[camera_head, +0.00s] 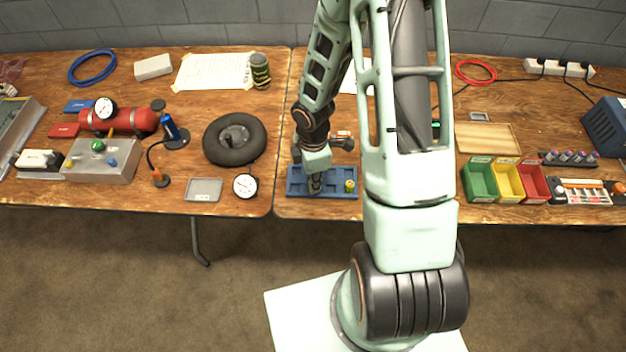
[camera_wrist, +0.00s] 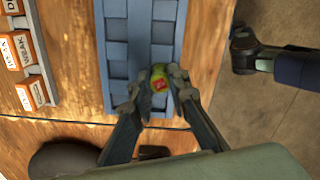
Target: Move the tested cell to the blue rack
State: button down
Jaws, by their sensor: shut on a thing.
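The blue rack (camera_head: 292,190) lies near the front edge of the right table; it also fills the middle of the wrist view (camera_wrist: 115,70). My gripper (camera_head: 315,186) is over the left part of the rack. In the wrist view its fingers (camera_wrist: 158,88) are closed around a yellow-green cell (camera_wrist: 158,72) with a red mark on top. The cell is over the rack's front row; I cannot tell whether it touches the rack floor. Another yellow-green cell (camera_head: 349,185) stands at the rack's right end in the head view. The held cell is mostly hidden there by the fingers.
Orange labelled blocks (camera_wrist: 35,92) sit behind the rack. Green (camera_head: 478,182), yellow (camera_head: 507,182) and red (camera_head: 533,182) bins stand to the right. A round gauge (camera_head: 245,185) and a dark wheel (camera_head: 235,153) lie left, across the seam between tables.

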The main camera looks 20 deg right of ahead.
jog(key=c, duration=1.8)
grip_release()
jog(key=shift+o, duration=0.2)
jog(key=shift+r+p, duration=3.1)
jog(key=shift+r, duration=0.4)
